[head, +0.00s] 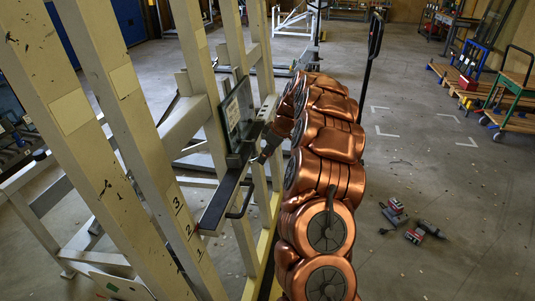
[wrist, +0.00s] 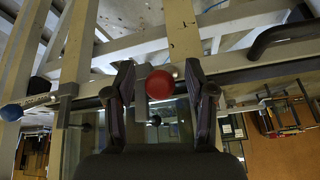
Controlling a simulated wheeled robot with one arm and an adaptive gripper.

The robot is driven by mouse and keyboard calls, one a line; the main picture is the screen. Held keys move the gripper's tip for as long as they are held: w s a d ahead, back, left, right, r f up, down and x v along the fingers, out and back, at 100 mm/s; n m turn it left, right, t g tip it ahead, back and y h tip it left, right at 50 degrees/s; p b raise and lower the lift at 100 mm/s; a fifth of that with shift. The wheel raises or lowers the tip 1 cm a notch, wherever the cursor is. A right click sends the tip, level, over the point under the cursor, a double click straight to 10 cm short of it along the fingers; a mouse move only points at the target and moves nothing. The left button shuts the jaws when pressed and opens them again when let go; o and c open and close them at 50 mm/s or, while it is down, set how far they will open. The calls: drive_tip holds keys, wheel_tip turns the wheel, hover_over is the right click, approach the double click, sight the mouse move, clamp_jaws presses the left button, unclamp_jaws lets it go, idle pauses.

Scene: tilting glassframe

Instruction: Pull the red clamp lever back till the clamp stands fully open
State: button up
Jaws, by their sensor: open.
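The red clamp lever shows in the wrist view as a round red knob (wrist: 160,84), seen nearly end-on between the two fingers. A grey metal clamp part lies just behind the knob. My gripper (wrist: 159,72) is open, with a finger on each side of the knob and a gap on both sides; I cannot tell how deep the knob sits between them. In the head view my gripper (head: 263,155) is beside the frame, right of a small glass pane (head: 238,115). The red knob is not visible there, and the clamp's angle cannot be told.
A blue knob (wrist: 12,112) on a rod is at the wrist view's left. Pale frame posts (head: 110,80) stand close to my arm on the left. A black handle (head: 240,200) juts from a ledge below the pane. Power tools (head: 415,222) lie on the open floor at right.

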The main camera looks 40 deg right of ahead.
clamp_jaws()
idle(0.3)
idle(0.3)
